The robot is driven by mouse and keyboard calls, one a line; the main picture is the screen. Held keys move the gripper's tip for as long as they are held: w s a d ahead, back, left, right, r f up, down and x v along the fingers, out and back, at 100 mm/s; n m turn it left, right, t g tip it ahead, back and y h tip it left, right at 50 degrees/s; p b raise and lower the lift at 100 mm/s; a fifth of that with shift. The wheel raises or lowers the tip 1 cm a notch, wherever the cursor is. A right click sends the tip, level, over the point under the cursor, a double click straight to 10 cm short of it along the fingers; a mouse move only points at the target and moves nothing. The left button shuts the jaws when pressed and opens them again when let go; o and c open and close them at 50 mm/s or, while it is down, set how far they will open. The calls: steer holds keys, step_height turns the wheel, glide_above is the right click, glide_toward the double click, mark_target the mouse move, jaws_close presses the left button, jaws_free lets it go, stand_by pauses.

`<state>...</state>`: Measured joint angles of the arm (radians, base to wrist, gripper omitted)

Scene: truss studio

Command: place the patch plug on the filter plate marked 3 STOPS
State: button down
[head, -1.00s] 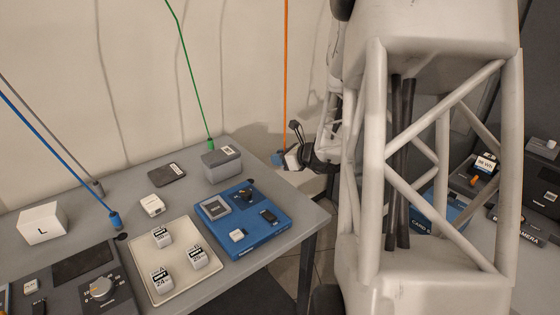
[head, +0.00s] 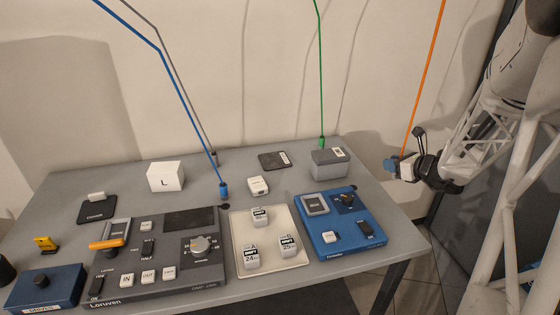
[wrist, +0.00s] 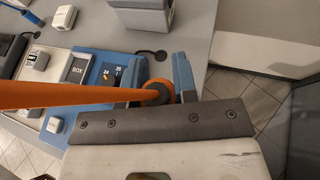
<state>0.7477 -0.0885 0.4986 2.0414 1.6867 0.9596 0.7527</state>
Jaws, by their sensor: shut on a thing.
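My gripper (head: 392,165) hangs in the air beyond the right end of the table in the head view. It is shut on the patch plug, whose orange cable (head: 428,75) rises from it. In the wrist view the round orange and dark plug (wrist: 157,92) sits between the blue fingertips, and its orange cable (wrist: 60,94) runs left. No plate legibly reads 3 STOPS. Two dark flat plates with small labels lie on the table: one at the back (head: 270,160) and one at the left (head: 97,210). I cannot read their labels.
Other cables end in a blue plug (head: 223,192), a green plug (head: 322,143) and a grey plug. A grey box (head: 331,166), white L block (head: 166,177), blue device (head: 340,238), cream tray (head: 240,268) with marked cubes, and dark switcher (head: 150,275) crowd the table.

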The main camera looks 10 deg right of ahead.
steer(key=w+a+r, duration=0.1)
steer(key=w+a, duration=0.9)
steer(key=a, duration=0.5)
steer(key=w+a+r, duration=0.1)
steer(key=w+a, duration=0.9)
steer(key=a, duration=0.6)
step_height(320, 180, down, 9)
steer(key=shift+d+m+h, duration=0.15)
steer(key=shift+m+h, duration=0.25)
steer(key=shift+w, duration=0.2)
glide_above(273, 158)
steer(key=shift+w+f, duration=0.15)
steer(key=shift+f, duration=0.55)
